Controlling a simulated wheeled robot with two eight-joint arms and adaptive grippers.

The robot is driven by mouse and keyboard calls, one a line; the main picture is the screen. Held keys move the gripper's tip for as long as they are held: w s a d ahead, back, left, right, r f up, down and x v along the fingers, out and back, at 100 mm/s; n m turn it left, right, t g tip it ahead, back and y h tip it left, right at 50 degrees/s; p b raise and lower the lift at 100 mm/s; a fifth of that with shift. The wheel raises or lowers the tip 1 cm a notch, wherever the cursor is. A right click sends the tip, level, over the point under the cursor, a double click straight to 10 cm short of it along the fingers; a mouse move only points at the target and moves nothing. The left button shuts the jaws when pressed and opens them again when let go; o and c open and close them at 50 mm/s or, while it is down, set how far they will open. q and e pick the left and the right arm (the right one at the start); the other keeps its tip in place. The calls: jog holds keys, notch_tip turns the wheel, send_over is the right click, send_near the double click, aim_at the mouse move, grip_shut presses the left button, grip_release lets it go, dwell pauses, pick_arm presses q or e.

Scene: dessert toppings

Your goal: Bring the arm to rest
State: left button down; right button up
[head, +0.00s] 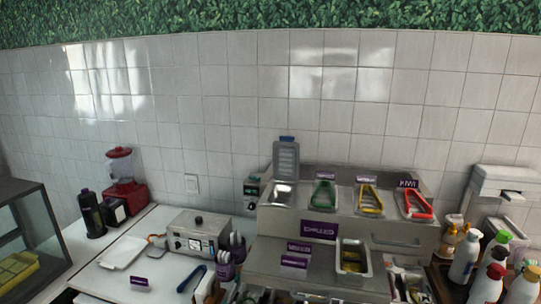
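Neither of my grippers shows in the head view, and I cannot see either arm. The steel topping station (345,235) stands against the tiled wall, right of centre. Its upper row holds green tongs (323,194), yellow tongs (370,199) and red tongs (415,204) in metal pans. A grey lid (286,160) stands upright behind the leftmost pan. A purple "CHILLED" sign (318,230) is on the station's front.
A steel warmer (198,236), white tray (123,253) and blue tongs (190,279) are on the white counter (80,279). A red blender (122,180) stands behind. A glass case (35,230) is at left. Several bottles (464,255) crowd the right.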

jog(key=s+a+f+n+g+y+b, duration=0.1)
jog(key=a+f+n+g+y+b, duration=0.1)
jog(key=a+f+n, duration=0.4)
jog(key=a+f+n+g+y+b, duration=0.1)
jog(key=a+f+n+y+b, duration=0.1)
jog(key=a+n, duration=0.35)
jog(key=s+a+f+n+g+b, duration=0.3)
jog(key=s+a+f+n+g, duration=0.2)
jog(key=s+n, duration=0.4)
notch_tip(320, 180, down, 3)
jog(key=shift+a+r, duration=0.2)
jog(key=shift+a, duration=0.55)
